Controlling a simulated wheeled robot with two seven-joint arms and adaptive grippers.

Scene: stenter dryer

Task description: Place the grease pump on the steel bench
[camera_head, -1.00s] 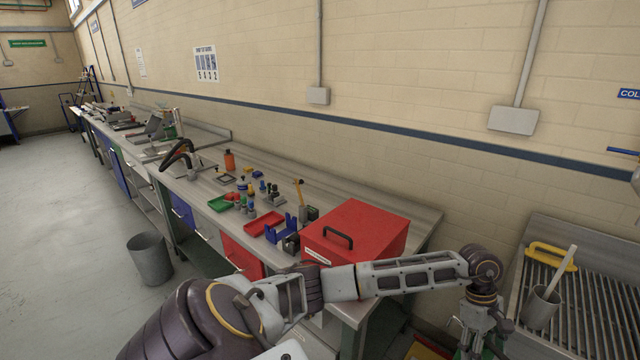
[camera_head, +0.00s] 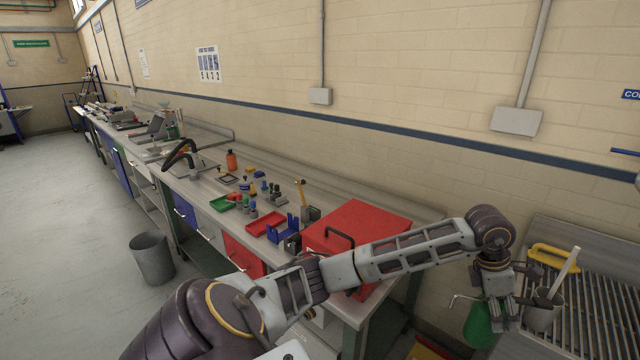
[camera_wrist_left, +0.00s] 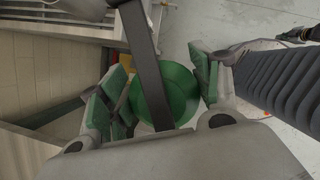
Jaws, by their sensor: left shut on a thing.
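The grease pump (camera_head: 478,325) is a green rounded body with a thin metal spout or handle at its left. My left gripper (camera_head: 500,312) is shut on it at the lower right of the head view, in the gap between the long bench and the ribbed rack. In the left wrist view the green pump (camera_wrist_left: 178,88) sits between the finger pads, partly hidden by a dark bar. The long steel bench (camera_head: 275,172) runs from the left back to the middle, with a grey metal top. My right gripper is not in view.
A red box (camera_head: 365,232) with a black handle fills the bench's near end. Red and green trays, small bottles and an orange bottle (camera_head: 231,160) stand farther along. A ribbed rack (camera_head: 590,310) with a yellow handle and a cup is at the right. A bin (camera_head: 151,258) stands on the floor.

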